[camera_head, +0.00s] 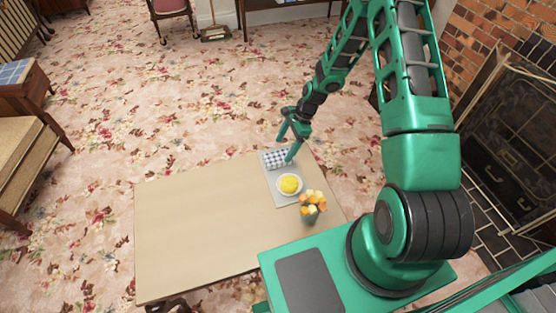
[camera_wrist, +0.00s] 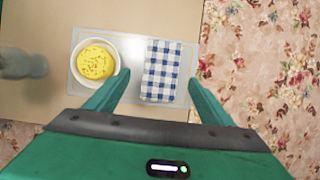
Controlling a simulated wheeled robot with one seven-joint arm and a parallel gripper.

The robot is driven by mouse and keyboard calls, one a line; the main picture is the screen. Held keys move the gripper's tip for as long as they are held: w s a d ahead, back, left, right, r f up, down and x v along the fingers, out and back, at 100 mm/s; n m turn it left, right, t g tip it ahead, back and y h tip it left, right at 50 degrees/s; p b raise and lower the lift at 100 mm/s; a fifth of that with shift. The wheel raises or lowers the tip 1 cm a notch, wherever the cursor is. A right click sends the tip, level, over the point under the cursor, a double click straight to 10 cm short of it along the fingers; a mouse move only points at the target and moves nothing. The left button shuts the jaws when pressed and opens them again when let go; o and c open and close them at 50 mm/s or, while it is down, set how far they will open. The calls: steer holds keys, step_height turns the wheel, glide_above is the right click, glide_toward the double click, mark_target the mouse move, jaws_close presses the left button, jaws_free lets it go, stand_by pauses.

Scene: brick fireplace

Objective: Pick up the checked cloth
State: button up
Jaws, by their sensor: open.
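The checked cloth (camera_head: 273,160) is blue and white, folded into a rectangle. It lies on a grey placemat (camera_head: 287,201) at the far right of the low table. In the wrist view the cloth (camera_wrist: 162,72) lies flat, ahead of and between the two fingers. My gripper (camera_head: 285,151) is open, with one finger on each side of the cloth as seen from above. The gripper (camera_wrist: 158,84) holds nothing. I cannot tell how far the fingertips are above the cloth.
A white bowl with yellow food (camera_head: 289,184) sits beside the cloth on the placemat. A vase of orange flowers (camera_head: 312,207) stands nearer. The wooden table (camera_head: 200,225) is bare on its left. A brick fireplace (camera_head: 500,130) is at right.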

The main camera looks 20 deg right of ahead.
mark_target(279, 156)
steer(key=shift+x, duration=2.6)
steer(key=shift+w, duration=0.15)
steer(key=shift+c, duration=0.6)
steer(key=c, duration=1)
